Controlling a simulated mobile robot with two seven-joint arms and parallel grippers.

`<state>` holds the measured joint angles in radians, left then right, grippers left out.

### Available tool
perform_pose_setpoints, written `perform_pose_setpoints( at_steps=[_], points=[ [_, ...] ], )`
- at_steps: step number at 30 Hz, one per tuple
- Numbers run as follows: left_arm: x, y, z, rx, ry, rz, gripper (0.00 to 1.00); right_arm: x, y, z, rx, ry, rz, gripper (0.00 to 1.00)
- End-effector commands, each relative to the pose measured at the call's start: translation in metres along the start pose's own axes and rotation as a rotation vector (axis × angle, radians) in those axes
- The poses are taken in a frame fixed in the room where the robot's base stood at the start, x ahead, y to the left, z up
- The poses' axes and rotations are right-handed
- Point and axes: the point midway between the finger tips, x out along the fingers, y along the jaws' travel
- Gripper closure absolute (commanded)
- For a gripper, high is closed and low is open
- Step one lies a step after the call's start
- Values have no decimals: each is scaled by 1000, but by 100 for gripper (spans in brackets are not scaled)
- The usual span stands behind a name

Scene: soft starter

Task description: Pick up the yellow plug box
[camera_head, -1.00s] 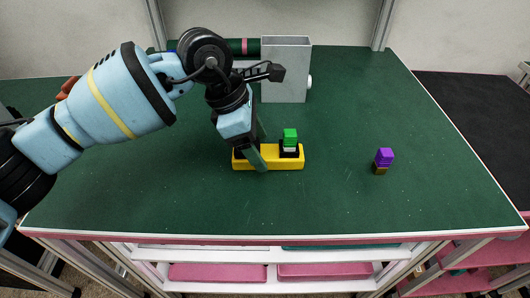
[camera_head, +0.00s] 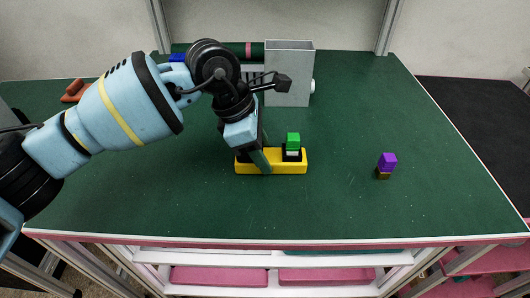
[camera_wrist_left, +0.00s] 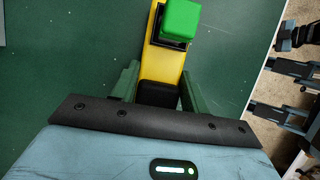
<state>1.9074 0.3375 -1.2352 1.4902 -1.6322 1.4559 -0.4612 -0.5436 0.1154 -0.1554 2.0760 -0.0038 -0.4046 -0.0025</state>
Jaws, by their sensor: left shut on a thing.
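The yellow plug box (camera_head: 288,167) lies on the green table top, long side running left to right in the head view. A green block (camera_head: 293,140) stands on a black and white socket at its right end. My left gripper (camera_head: 262,162) is shut on the box's left part, its fingers on either side. In the left wrist view the yellow box (camera_wrist_left: 164,62) runs away from between the two green fingers (camera_wrist_left: 158,88), with a black part between them and the green block (camera_wrist_left: 181,20) at the far end. My right gripper is not in view.
A small purple block on a dark base (camera_head: 387,162) stands to the right. A grey box (camera_head: 289,75) stands at the back, with a dark green cylinder beside it. A reddish-brown object (camera_head: 74,91) lies at the far left. The table front is clear.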

Motion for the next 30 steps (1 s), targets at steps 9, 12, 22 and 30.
perform_pose_setpoints(
  at_steps=[9, 12, 22, 30],
  points=[
    [-20, 0, 9, 2, -2, 2, 87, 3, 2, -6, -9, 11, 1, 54],
    [-30, 1, 13, 2, -2, 3, 87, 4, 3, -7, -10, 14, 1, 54],
    [-35, -36, 15, 5, -1, 0, 87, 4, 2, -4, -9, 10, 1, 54],
    [-40, -94, 18, 6, -2, 0, 87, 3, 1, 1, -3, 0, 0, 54]
  ],
)
